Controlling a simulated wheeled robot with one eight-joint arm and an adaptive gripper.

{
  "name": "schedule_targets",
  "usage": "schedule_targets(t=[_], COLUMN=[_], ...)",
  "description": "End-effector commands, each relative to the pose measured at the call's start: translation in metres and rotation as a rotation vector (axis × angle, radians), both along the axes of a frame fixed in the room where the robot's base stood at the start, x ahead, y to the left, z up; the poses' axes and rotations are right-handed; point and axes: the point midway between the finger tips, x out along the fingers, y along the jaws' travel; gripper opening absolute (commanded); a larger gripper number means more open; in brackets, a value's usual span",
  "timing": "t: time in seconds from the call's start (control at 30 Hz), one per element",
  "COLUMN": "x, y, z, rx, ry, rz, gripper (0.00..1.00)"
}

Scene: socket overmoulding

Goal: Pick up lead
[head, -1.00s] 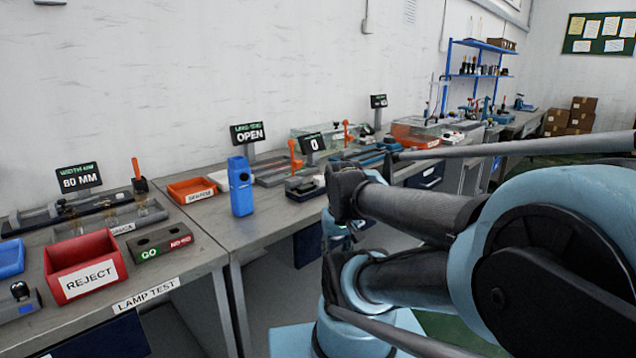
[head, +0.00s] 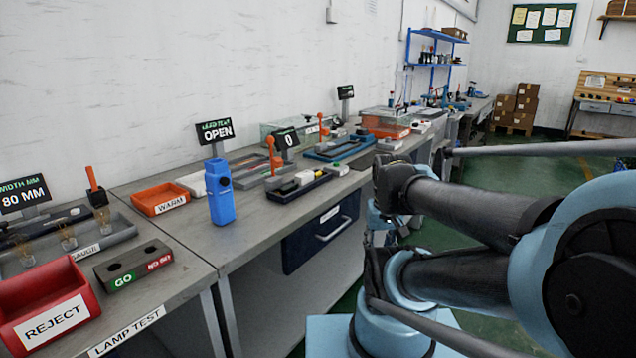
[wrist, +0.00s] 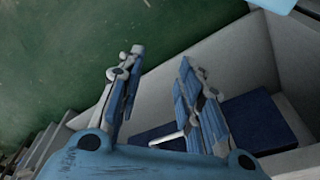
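I cannot make out a lead for certain in either view. In the head view, a dark tray (head: 290,192) on the bench holds small white pieces (head: 304,178), too small to name. A blue upright box (head: 219,192) stands on the bench in front of a display reading OPEN (head: 215,131). My gripper (wrist: 161,57) is open in the wrist view, with nothing between its fingertips. It hangs over the green floor beside the bench's underside, away from the bench top. A thin white bar shows near its finger bases; I cannot tell what it is.
A red REJECT bin (head: 45,308), a GO/NO GO block (head: 133,265) and an orange WARM tray (head: 160,199) stand on the benches at left. A dark blue drawer (head: 320,230) is under the bench. Green floor (head: 520,195) is open at right.

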Motion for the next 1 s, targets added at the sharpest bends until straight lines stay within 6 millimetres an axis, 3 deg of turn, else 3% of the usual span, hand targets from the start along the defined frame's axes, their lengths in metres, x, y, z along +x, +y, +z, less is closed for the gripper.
schedule_targets(t=[0.3,0.33,0.4,0.53,0.77,1.0], x=[0.0,0.0,-0.004,-0.001,0.042,0.101], y=[0.0,0.0,0.0,0.003,0.017,0.044], z=[0.0,0.0,0.003,0.017,0.076,0.14], rx=[0.0,0.0,0.0,0.006,0.031,0.056], ry=[0.0,0.0,-0.006,-0.007,0.023,0.061], rz=[0.0,0.0,-0.001,-0.016,-0.105,-0.23], gripper=[0.33,0.36,0.51,0.53,0.53,0.53])
